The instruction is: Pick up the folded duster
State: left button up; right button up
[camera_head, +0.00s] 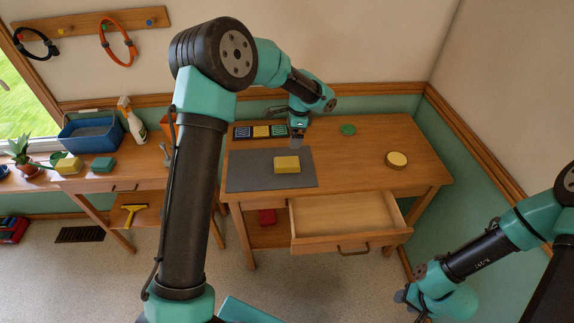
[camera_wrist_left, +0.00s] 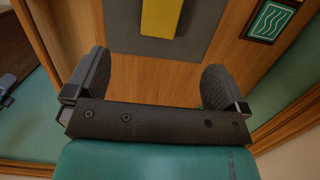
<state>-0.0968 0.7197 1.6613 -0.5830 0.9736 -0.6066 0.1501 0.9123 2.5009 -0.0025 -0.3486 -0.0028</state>
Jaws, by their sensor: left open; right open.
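A yellow folded block that looks like the folded duster (camera_head: 287,164) lies on a dark grey mat (camera_head: 243,172) on the wooden desk. It also shows at the top of the left wrist view (camera_wrist_left: 162,18), partly cut off by the frame edge. My left gripper (camera_head: 298,140) is above the desk, just behind the duster. In the left wrist view the left gripper (camera_wrist_left: 156,68) has its two fingers wide apart with nothing between them. My right gripper (camera_head: 405,298) is low at the right, away from the desk, open; its fingertips are hard to make out.
The desk has an open, empty drawer (camera_head: 345,218) at the front. A tray of patterned tiles (camera_head: 260,132), a green disc (camera_head: 348,129) and a round yellow-topped tin (camera_head: 397,160) are on it. A side table holds a blue basin (camera_head: 90,134), spray bottle (camera_head: 132,120) and sponges.

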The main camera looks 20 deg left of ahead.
pick_arm(q)
send_over(287, 162)
jog(key=f, duration=0.9)
jog(key=shift+w+d+f, duration=0.2)
jog(key=shift+d+f, duration=0.1)
jog(key=shift+d, duration=0.1)
jog(key=shift+f, duration=0.1)
jog(key=shift+s+a+f, duration=0.1)
jog(key=shift+a+f, duration=0.15)
jog(key=shift+f, duration=1)
jog(key=shift+a+f, duration=0.2)
jog(key=shift+f, duration=1.05)
jog(key=shift+c, duration=0.3)
jog(key=c, duration=1)
jog(key=shift+o, duration=0.2)
jog(key=shift+r, duration=0.15)
